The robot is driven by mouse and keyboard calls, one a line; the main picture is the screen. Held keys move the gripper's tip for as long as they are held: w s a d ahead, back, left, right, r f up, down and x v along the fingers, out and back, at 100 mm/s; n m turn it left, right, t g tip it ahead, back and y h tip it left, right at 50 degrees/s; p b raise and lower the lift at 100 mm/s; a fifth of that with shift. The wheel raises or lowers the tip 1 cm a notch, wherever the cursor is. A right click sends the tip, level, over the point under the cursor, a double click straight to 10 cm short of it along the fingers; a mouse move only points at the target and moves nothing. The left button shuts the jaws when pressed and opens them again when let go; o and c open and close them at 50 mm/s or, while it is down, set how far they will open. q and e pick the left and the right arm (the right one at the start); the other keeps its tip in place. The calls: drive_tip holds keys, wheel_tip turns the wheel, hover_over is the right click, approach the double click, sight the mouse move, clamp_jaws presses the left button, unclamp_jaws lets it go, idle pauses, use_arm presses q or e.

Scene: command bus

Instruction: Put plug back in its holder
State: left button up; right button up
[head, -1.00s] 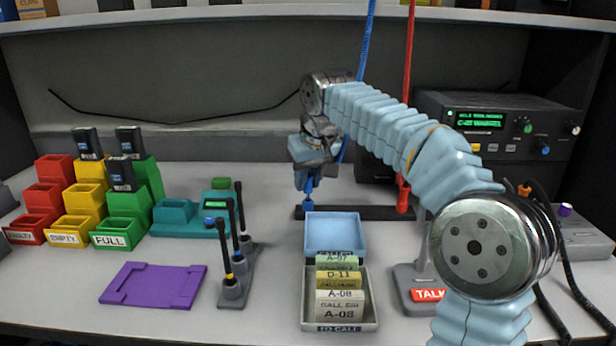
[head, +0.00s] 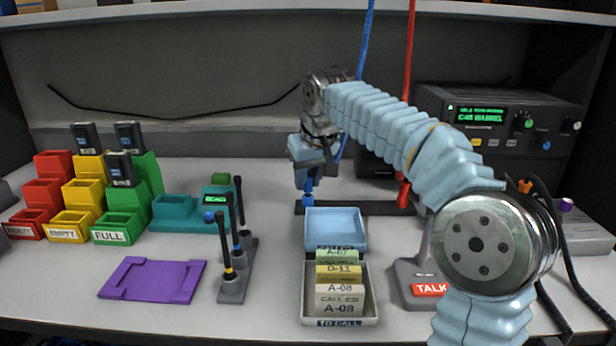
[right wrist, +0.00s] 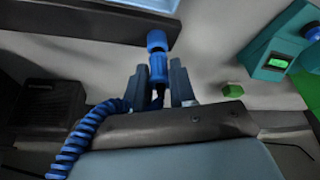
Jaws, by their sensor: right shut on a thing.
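The blue plug (head: 308,185) is upright in my right gripper (head: 309,178), at the left end of the dark holder bar (head: 350,209). In the right wrist view, the right gripper (right wrist: 157,75) is shut on the blue plug (right wrist: 158,68), with a finger on each side. A coiled blue cord (right wrist: 85,130) trails from it. A rounded blue piece (right wrist: 157,40) shows just beyond the plug, in front of the bar. I cannot tell whether the plug is seated. A red plug (head: 403,192) with a red cord stands at the bar's right end. My left gripper is out of view.
A talk-labelled stand (head: 428,290) and a radio (head: 490,130) are at the right. Three dark wands (head: 237,260), a purple tray (head: 150,280) and coloured bins (head: 85,195) stand left.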

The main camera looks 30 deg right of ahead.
drive_tip(key=shift+f, duration=0.65)
idle(0.8)
drive_tip(key=o, duration=0.9)
drive_tip(key=shift+r, duration=0.1)
wheel_tip(320, 180, up, 3)
drive_tip(key=p, duration=0.2)
drive_tip(key=shift+p, duration=0.3)
drive_tip(key=shift+r+b, duration=0.15)
drive_tip(key=shift+b, duration=0.15)
drive_tip(key=shift+r, duration=2.3)
drive_tip(key=shift+f, duration=0.1)
